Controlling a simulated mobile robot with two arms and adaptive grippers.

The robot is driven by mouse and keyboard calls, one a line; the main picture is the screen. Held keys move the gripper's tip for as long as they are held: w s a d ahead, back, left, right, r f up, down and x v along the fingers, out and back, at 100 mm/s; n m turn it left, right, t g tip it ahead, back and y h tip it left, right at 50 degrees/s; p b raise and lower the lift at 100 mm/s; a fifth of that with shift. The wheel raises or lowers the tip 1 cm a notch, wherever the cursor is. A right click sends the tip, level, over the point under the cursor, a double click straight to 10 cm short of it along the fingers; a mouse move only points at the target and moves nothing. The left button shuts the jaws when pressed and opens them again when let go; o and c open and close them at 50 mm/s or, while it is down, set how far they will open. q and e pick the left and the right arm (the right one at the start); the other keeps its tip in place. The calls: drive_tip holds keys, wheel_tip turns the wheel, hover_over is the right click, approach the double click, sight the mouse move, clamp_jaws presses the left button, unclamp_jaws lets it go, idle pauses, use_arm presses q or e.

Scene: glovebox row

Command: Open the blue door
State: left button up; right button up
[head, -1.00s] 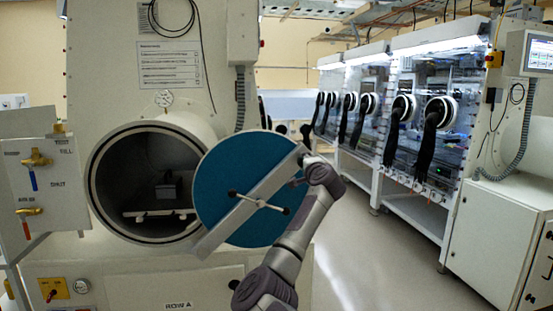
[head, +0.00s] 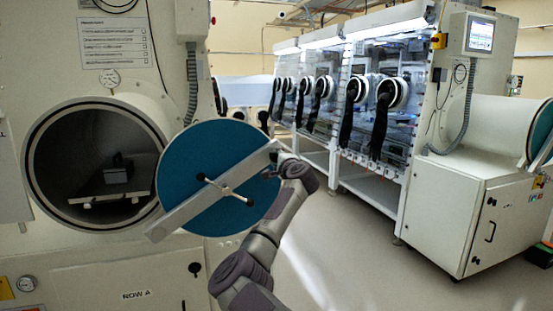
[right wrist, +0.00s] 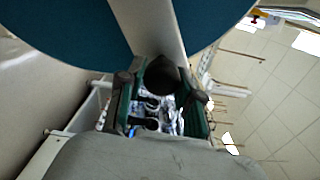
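The blue door (head: 180,163) is a round disc with a pale diagonal bar (head: 172,222) and a small spoked handle (head: 228,190) on its face. It stands open to the right of the round chamber opening (head: 60,135), overlapping only its right edge. My right gripper (head: 280,158) is at the bar's upper right end. In the right wrist view, its two fingers (right wrist: 158,98) stand apart on either side of a dark piece (right wrist: 161,74) at the bar's end (right wrist: 150,25). A firm grip does not show. My left gripper is not in view.
Inside the chamber is a tray (head: 112,192) with a dark block (head: 118,170). A row of gloveboxes (head: 375,140) with black gloves stands behind on the right, ending in a white cabinet (head: 470,220). The floor (head: 350,260) between is clear.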

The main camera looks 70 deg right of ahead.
drive_tip(key=o, duration=0.4)
drive_tip(key=shift+w+f, duration=0.1)
drive_tip(key=shift+w, duration=0.05)
drive_tip(key=v, duration=1.2)
